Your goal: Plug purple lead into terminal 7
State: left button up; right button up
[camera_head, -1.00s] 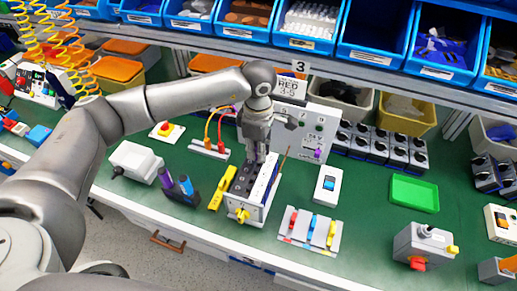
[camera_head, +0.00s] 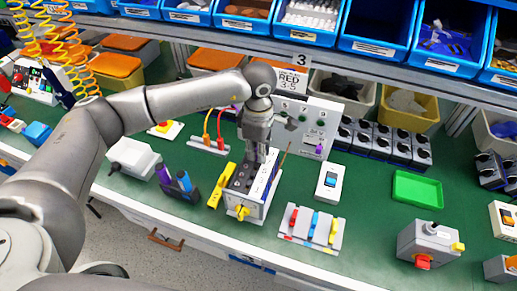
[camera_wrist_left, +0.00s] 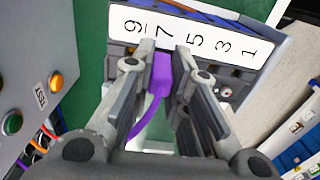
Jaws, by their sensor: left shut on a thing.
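In the left wrist view my left gripper (camera_wrist_left: 157,62) is shut on the purple lead (camera_wrist_left: 160,75), whose cable trails down to the left. The white terminal label (camera_wrist_left: 190,38) reads 9, 7, 5, 3, 1. The purple plug is at the terminal row below the 7. Its tip is hidden, so I cannot tell whether it is seated. My right gripper is not in view.
A colored lever unit (camera_head: 311,229) sits in front right. Bench around the green tray (camera_head: 417,191) is clear.

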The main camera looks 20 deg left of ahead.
pick_arm(q)
jog(key=o, duration=0.9)
notch_tip(320, 180, up, 12)
